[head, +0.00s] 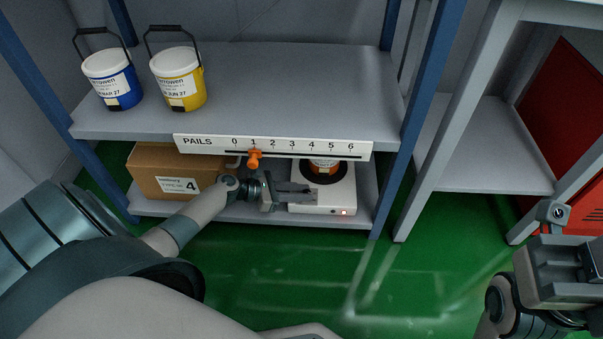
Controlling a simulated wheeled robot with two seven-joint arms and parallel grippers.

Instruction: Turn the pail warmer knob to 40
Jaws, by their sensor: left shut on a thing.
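The pail warmer (345,190) is a white box on the lower shelf, with a small lit red light at its front right. My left gripper (309,194) reaches in from the left and is shut at the warmer's front left. The knob is hidden behind the fingers, and its setting cannot be read. My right gripper (553,222) is at the right edge, away from the warmer; its jaw opening is unclear.
A PAILS scale (300,147) with an orange slider (254,158) near 1 runs along the upper shelf's edge. A blue pail (110,80) and a yellow pail (178,78) stand above. A cardboard box (165,165) sits left of the warmer. Blue posts flank the shelves.

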